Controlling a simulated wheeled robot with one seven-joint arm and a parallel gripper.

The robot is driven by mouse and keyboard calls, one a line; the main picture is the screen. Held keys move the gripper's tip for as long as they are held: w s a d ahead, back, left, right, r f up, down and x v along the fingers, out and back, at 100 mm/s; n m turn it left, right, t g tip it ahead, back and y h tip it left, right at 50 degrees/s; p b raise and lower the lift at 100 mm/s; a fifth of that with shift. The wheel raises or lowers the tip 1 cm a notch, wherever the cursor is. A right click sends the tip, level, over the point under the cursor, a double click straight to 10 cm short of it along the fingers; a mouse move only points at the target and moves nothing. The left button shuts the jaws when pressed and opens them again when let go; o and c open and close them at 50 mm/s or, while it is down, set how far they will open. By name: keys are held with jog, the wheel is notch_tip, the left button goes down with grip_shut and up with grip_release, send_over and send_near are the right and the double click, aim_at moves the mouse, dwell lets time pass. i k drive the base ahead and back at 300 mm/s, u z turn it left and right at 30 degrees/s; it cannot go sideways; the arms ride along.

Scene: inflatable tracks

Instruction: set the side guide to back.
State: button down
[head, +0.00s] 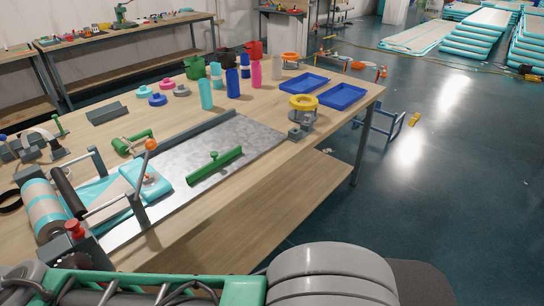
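The side guide appears to be the green bar with a small upright knob (214,168) on the metal plate (255,143). It lies at a slant across the plate, nearer the front edge than the back edge. A dark grey rail (212,126) runs along the plate's back edge, with bare metal between it and the green bar. Left of the bar stands a lever with an orange ball end (151,145), beside a teal and beige sheet (105,190) coming off a striped roll (44,208). My gripper is not in view; parts of my own body fill the bottom edge.
Several coloured bottles and bins stand at the back, including a teal bottle (206,95). Two blue trays (342,95) lie at the right end, near a yellow ring (303,102) on a grey stand. A red knob (73,227) stands at front left.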

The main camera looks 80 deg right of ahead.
aim_at(193, 176)
jog(key=z, duration=2.3)
jog(key=k, duration=0.65)
jog(key=z, duration=0.15)
jog(key=i, duration=1.05)
jog(key=u, duration=0.9)
jog(key=i, duration=0.25)
jog(key=u, duration=0.15)
